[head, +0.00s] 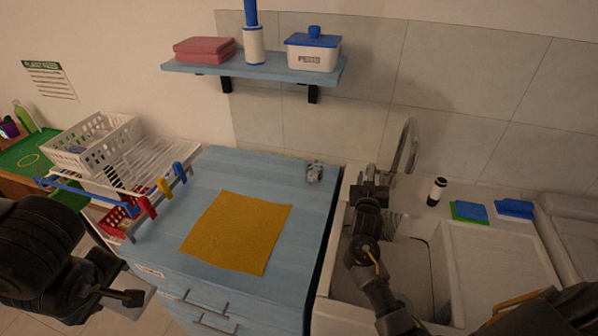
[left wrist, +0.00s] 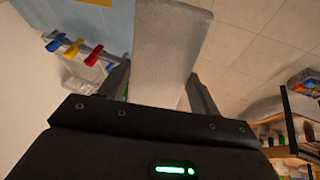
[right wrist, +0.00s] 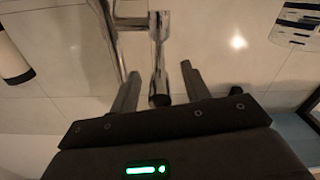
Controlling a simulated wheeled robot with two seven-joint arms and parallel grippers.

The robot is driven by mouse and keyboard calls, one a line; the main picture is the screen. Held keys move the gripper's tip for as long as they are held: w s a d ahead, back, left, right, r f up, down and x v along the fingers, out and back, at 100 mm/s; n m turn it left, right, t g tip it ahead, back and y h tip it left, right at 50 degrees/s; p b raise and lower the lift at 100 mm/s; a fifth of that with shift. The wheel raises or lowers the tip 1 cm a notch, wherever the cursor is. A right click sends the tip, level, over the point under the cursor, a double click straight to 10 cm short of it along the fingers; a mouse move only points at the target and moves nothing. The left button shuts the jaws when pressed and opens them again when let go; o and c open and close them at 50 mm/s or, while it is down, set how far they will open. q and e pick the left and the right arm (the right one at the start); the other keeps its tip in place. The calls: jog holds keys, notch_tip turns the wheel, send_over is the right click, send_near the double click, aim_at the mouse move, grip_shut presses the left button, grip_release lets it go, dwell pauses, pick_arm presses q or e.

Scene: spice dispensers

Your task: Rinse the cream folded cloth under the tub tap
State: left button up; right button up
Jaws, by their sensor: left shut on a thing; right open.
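A pale cloth (left wrist: 168,45), whitish-grey in this light, hangs between the fingers of my left gripper (left wrist: 160,85). My left gripper (head: 125,297) is shut on it, at the lower left of the head view, away from the sink. The chrome tap (head: 407,145) rises behind the sink basin (head: 338,285). My right gripper (head: 370,190) is open beside the tap. In the right wrist view, the tap's chrome lever (right wrist: 158,60) lies between the open fingers (right wrist: 160,88); I cannot tell whether they touch it. My right arm hides part of the basin, and no water shows.
A mustard cloth (head: 238,232) lies on the blue cabinet top (head: 305,215). A drying rack (head: 165,165) with coloured clips stands to its left. A dark-capped bottle (head: 437,190) and blue and green sponges (head: 470,211) sit behind the white right-hand tub (head: 500,265).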

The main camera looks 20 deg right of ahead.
grip_shut()
pick_arm(q)
jog(key=shift+r, duration=0.1)
notch_tip(320, 180, up, 3)
jog(key=p, duration=0.3)
pick_arm(e)
jog(key=shift+w+r+g, duration=0.1)
jog(key=shift+r+g, duration=0.2)
jog(key=shift+r, duration=0.3)
jog(key=shift+f+y, duration=0.1)
jog(key=shift+y, duration=0.2)
jog(key=shift+f, duration=0.15)
grip_release()
